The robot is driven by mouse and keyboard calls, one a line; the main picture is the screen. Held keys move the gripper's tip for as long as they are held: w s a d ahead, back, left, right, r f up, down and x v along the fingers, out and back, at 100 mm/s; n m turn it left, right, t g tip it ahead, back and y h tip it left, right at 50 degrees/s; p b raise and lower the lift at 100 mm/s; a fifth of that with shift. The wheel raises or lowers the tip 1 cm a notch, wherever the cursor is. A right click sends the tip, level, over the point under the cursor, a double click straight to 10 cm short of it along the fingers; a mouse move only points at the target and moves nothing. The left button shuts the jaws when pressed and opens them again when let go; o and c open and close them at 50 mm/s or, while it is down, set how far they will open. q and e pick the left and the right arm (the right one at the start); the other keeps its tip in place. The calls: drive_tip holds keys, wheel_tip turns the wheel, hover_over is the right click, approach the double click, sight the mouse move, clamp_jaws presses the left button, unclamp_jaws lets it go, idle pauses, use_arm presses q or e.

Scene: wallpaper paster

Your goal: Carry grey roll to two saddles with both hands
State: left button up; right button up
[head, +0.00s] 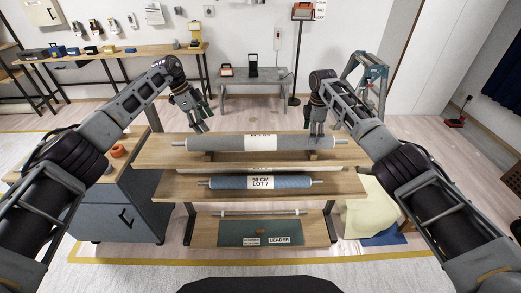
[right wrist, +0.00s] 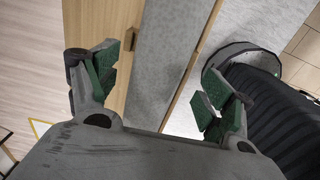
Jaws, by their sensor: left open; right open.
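The grey roll (head: 245,144) lies across the top shelf of the wooden rack, with a white label at its middle and a thin rod end at each side. In the right wrist view, a long grey surface that looks like the roll (right wrist: 165,60) runs between the fingers. My left gripper (head: 200,112) is open above and behind the roll's left part. My right gripper (head: 318,128) is open and points down at the roll's right part; its fingers (right wrist: 160,88) stand apart on either side. I cannot tell whether they touch it. I cannot make out the two saddles.
A blue roll (head: 228,183) lies on the shelf below, and a thin white rod (head: 258,213) lies lower. A grey table (head: 240,88) stands at the back, a stepladder (head: 372,75) at the back right. A grey cabinet (head: 120,213) stands left, cream cloth (head: 368,213) right.

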wheel_tip(320, 180, up, 8)
drive_tip(key=shift+f, duration=0.2)
use_arm(q)
drive_tip(key=shift+s, duration=0.15)
use_arm(e)
drive_tip(key=shift+s+f, duration=0.1)
idle(0.4)
